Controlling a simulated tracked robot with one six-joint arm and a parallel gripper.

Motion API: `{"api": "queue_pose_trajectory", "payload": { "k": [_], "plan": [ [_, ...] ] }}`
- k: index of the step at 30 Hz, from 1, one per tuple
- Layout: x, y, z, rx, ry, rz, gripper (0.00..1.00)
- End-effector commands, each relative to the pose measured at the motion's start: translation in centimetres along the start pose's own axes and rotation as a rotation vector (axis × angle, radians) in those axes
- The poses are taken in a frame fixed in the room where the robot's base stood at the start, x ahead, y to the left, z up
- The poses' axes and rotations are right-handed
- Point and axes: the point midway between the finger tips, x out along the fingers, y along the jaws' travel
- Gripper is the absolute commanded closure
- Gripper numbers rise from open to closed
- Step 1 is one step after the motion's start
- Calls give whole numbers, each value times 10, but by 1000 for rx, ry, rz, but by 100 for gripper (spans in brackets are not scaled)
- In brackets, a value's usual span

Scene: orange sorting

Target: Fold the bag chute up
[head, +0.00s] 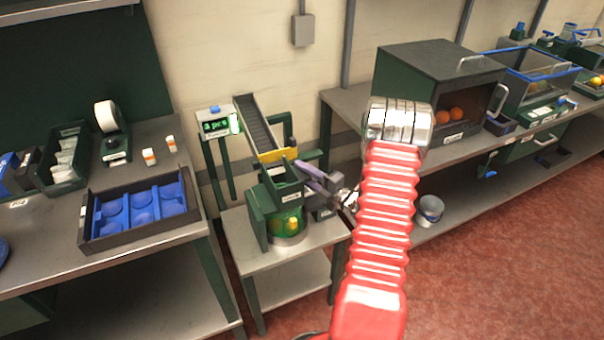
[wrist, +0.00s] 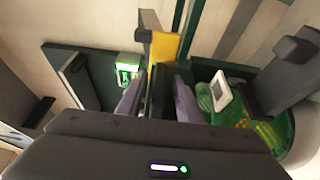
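The bag chute (head: 283,188) is a dark green trough with a small label, on the bagging stand below the yellow lip (head: 277,155) of a black ramp (head: 256,124). A green net bag (head: 287,222) with yellow-orange fruit hangs under it; the net also shows in the wrist view (wrist: 240,120). My gripper (head: 307,178) is at the chute's right side with its purple fingers apart. In the wrist view the fingers (wrist: 158,98) stand on either side of a dark green part of the stand. I cannot tell whether they touch it. The yellow lip (wrist: 164,48) is just beyond.
A display reading "3 pcs" (head: 216,124) stands left of the ramp. The left bench holds a blue-lined tray (head: 90,215). The right bench carries a dark box (head: 405,60) with oranges inside. A metal pot (head: 430,210) sits on its lower shelf.

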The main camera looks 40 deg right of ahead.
Motion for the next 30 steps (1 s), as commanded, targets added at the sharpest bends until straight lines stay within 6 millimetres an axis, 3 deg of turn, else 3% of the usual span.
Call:
{"api": "queue_pose_trajectory", "payload": {
  "k": [10,24,30],
  "plan": [
    [3,0,0,0,0,0,68],
    [3,0,0,0,0,-1,100],
    [3,-1,0,1,0,-2,100]
  ]
}}
